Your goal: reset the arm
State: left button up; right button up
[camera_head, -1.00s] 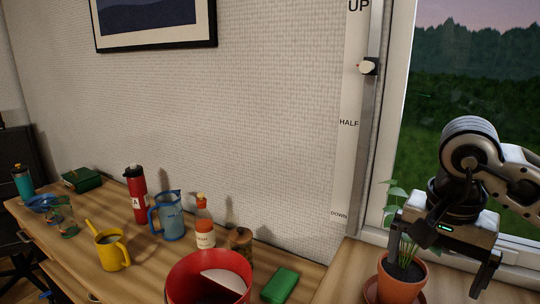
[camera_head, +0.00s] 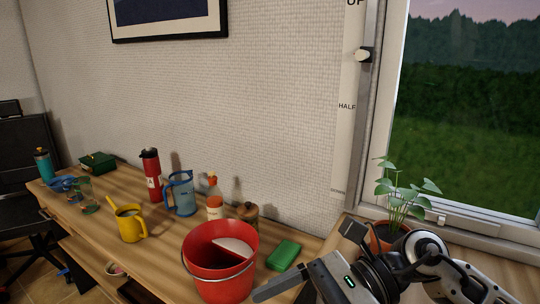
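My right arm (camera_head: 430,262) comes in from the lower right. My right gripper (camera_head: 285,284) is low in the picture, in front of the green block and to the right of the red bucket. One finger points left; the other is not clear, so its opening cannot be told. I see nothing held in it. My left gripper is not in view. The lever (camera_head: 363,55) on the wall strip (camera_head: 346,150) sits between the UP and HALF marks, apart from my gripper.
A potted plant (camera_head: 400,205) stands by the window, close behind my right arm. A red bucket (camera_head: 222,284), green block (camera_head: 284,255), bottle (camera_head: 214,205), blue jug (camera_head: 181,195), red flask (camera_head: 151,172) and yellow cup (camera_head: 130,225) stand on the wooden counter (camera_head: 180,240).

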notch_tip(320, 180, up, 3)
jog(key=w+a+m+t+y, duration=0.25)
jog(key=m+t+y, duration=0.5)
jog(key=m, duration=0.65)
jog(key=w+d+f+m+t+h, duration=0.3)
jog(key=m+t, duration=0.4)
jog(key=m, duration=0.3)
jog(key=w+d+f+m+t+h, duration=0.35)
jog(key=m+t, duration=0.35)
jog(key=m, duration=0.3)
jog(key=s+d+f+m+h, duration=0.2)
jog(key=d+f+m+h, duration=0.3)
jog(key=f+m+h, duration=0.5)
jog(key=s+d+f+m+g+h, duration=0.1)
jog(key=s+d+f+m+g, duration=0.1)
jog(key=s+f+m, duration=0.3)
jog(key=s+d+f+m+g+h, duration=0.1)
jog(key=s+f+m+g, duration=0.3)
jog(key=f, duration=0.7)
jog(key=shift+s+d+m+g, duration=0.35)
jog(key=shift+s+d+m, duration=0.05)
jog(key=shift+s+m, duration=0.4)
